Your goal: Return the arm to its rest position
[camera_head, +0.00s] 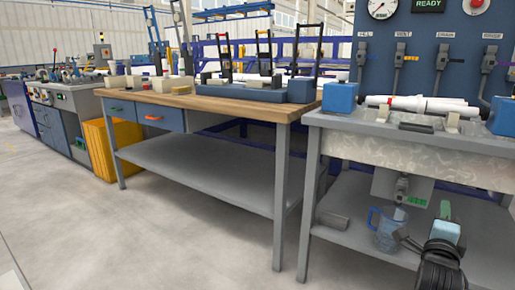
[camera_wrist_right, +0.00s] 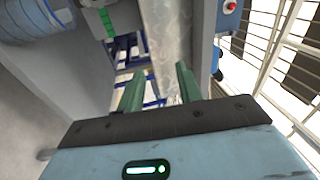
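My right gripper (camera_head: 444,210) shows at the lower right of the head view, in front of the grey workbench (camera_head: 340,118). In the right wrist view its two green fingers (camera_wrist_right: 158,80) stand apart with nothing between them, so it is open and empty. White pipes (camera_head: 425,104) lie in holders on top of the right workbench, above and apart from the gripper. My left arm and left gripper are not in view.
A clear blue jug (camera_head: 387,228) stands on the right bench's lower shelf, left of my gripper. A wooden-topped table (camera_head: 215,104) with blue drawers stands to the left, beside a yellow bin (camera_head: 101,150). The floor in front is clear.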

